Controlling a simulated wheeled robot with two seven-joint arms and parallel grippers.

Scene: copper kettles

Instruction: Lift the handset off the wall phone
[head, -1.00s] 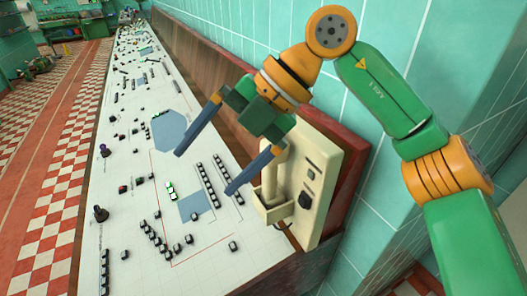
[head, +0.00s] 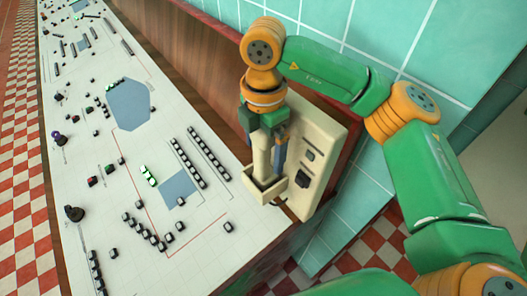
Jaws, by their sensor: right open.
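The cream wall phone (head: 318,140) is mounted on a dark red board at the near right end of the console. Its cream handset (head: 262,158) stands upright with its lower end in the boxy cradle (head: 262,188). My right gripper (head: 272,157) points down at the handset from above. One blue finger shows just right of the handset, close to the phone body. The other finger is mostly hidden. The jaws are open, and I cannot tell whether they touch the handset. My left gripper is not in view.
A long white console (head: 110,180) with several dark buttons and blue-grey panels runs along the left. A wooden backboard (head: 190,65) rises behind it against the teal tiled wall (head: 325,25). Red and white checked floor (head: 15,150) lies to the left.

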